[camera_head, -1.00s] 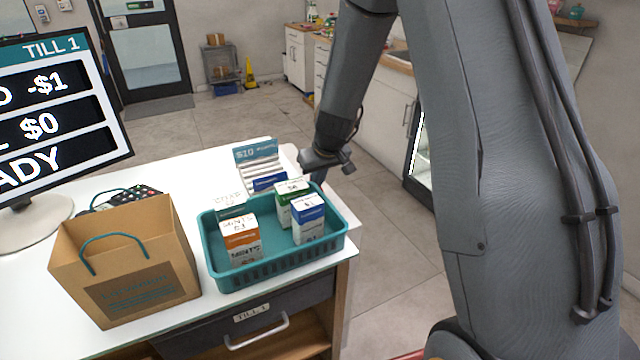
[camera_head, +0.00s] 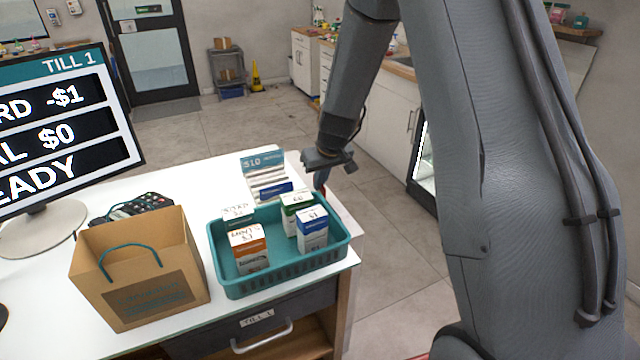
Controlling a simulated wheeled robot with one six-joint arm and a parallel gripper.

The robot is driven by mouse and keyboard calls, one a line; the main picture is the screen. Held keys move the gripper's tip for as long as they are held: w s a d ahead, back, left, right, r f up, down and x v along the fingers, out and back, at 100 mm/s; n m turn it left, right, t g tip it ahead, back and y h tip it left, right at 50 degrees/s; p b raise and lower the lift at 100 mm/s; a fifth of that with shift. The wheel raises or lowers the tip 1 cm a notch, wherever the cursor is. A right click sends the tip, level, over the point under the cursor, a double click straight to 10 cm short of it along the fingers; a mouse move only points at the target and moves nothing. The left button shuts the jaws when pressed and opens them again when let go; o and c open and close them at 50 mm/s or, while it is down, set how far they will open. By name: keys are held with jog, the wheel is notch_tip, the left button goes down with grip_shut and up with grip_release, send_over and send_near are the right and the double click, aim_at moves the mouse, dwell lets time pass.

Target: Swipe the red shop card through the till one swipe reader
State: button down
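My gripper (camera_head: 322,178) points down at the counter's right end, just right of the card rack. Its fingers are small and partly hidden, so I cannot tell whether they are open or shut. A small red sliver shows just below the fingertip; I cannot tell whether it is the red shop card. A black keypad device (camera_head: 146,205) lies on the counter behind the paper bag, partly hidden; I cannot make out a swipe slot on it. The till one screen (camera_head: 62,130) stands at the left and its lowest line ends in "EADY".
A brown paper bag (camera_head: 140,262) and a teal basket (camera_head: 285,277) with several small boxes stand at the counter's front. A card rack (camera_head: 265,172) is behind the basket. White counter (camera_head: 190,190) between keypad and rack is clear.

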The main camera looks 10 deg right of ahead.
jog(key=shift+r+p, duration=1.5)
jog(key=shift+r, duration=0.6)
jog(key=shift+s+f, duration=0.1)
